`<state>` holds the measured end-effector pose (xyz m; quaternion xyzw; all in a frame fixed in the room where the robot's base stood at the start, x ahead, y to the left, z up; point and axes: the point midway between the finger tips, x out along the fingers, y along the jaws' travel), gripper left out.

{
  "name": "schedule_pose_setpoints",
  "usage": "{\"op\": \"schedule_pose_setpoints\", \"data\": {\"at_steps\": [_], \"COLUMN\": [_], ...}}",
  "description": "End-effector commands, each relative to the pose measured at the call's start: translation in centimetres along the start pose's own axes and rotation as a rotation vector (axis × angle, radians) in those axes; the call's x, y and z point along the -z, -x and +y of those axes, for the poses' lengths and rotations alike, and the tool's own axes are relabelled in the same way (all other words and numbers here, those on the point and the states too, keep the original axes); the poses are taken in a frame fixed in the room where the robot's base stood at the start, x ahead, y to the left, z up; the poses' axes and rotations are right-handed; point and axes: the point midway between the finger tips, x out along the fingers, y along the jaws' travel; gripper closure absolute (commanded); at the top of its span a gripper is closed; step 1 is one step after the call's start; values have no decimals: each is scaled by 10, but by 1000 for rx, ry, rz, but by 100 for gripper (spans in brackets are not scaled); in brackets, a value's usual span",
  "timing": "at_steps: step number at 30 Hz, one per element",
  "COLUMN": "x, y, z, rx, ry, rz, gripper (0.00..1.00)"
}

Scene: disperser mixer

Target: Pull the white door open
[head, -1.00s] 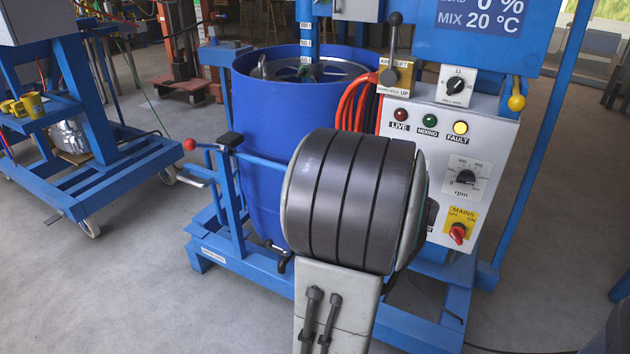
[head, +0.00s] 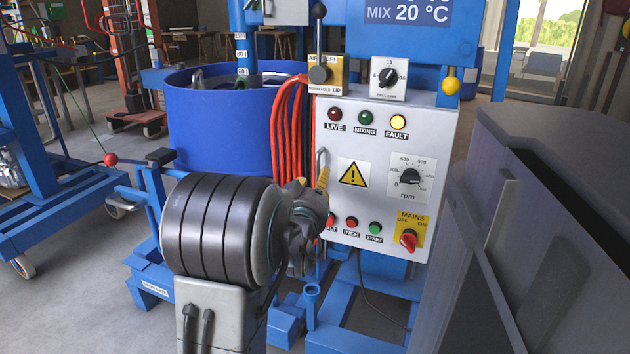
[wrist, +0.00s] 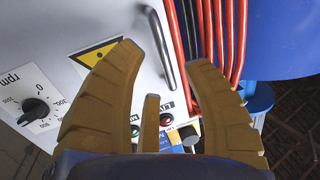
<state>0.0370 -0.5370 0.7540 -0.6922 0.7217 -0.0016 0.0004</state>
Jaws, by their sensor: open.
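The white door (head: 348,125) is the front panel of the control box, with knobs, lamps and a warning triangle. It looks closed in the head view. Its grey bar handle (head: 321,165) is near the left edge. My gripper (head: 311,181) is raised in front of the door's left side, its yellow fingers near the handle's lower end. In the wrist view, the handle (wrist: 161,48) shows between the two spread fingertips of my gripper (wrist: 166,57). The fingers are open. I cannot tell how much depth remains between them and the handle. My arm hides the door's lower left.
Red and black cables (head: 287,125) hang left of the door, beside the blue drum (head: 215,125). The blue machine frame (head: 350,325) runs below. A large grey box-like body (head: 550,150) stands close on the right. A blue cart (head: 60,185) is at the left.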

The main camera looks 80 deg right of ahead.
Motion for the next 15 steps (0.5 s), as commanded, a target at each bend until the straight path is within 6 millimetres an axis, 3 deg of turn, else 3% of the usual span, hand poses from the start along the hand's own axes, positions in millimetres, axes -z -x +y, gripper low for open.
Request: {"op": "schedule_pose_setpoints", "data": {"at_steps": [15], "x": [-1], "y": [-44], "z": [0], "rx": [1], "ry": [0], "rz": [-1], "gripper": [55]}}
